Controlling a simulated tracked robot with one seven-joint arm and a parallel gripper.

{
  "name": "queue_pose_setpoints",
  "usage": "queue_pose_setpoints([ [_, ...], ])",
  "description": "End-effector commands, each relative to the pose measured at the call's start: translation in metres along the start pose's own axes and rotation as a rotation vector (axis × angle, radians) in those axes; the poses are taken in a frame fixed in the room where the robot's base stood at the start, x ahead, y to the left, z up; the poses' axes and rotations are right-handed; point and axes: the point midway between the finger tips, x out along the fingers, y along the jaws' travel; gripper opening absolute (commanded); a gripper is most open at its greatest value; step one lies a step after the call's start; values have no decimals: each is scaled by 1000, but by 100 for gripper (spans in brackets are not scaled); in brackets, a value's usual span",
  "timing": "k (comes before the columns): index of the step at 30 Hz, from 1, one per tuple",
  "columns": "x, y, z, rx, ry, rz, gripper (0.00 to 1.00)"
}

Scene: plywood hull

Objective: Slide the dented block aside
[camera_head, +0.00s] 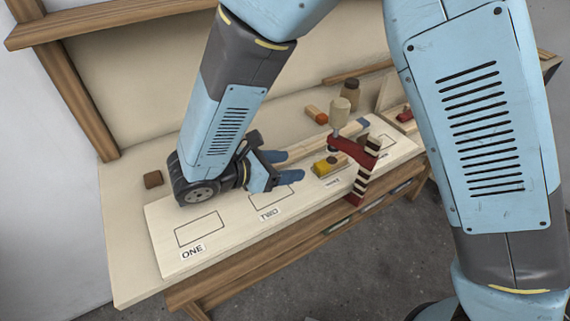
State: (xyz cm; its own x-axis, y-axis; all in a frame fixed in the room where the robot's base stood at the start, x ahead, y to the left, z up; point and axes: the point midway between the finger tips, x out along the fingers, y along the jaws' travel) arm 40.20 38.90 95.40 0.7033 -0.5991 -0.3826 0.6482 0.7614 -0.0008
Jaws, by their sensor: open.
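My gripper (282,166) is open above the pale board, its two blue fingertips apart and pointing right. Nothing shows between them. A small brown block (153,179) lies on the bench left of my wrist, off the board. A yellow block (322,167) with a wooden part lies on the board to the right of my fingertips, close to the third label. No dent can be made out on either block, so I cannot tell which one is dented. Part of the board behind my gripper is hidden by my arm.
The pale board (165,243) has outlined boxes; ONE looks empty. A dark red clamp-like piece (355,168) with a striped part stands at the board's front edge. A wooden-handled tool (340,112), an orange-ended piece (317,114) and a brown jar (351,91) are behind.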

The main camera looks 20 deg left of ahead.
Motion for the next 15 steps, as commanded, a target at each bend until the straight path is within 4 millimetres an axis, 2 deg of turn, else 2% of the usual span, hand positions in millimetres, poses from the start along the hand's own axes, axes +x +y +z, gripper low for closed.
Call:
queue_pose_setpoints([
  [5,6,0,0,0,-1,1,62],
  [15,56,-1,0,-2,-1,-1,62],
])
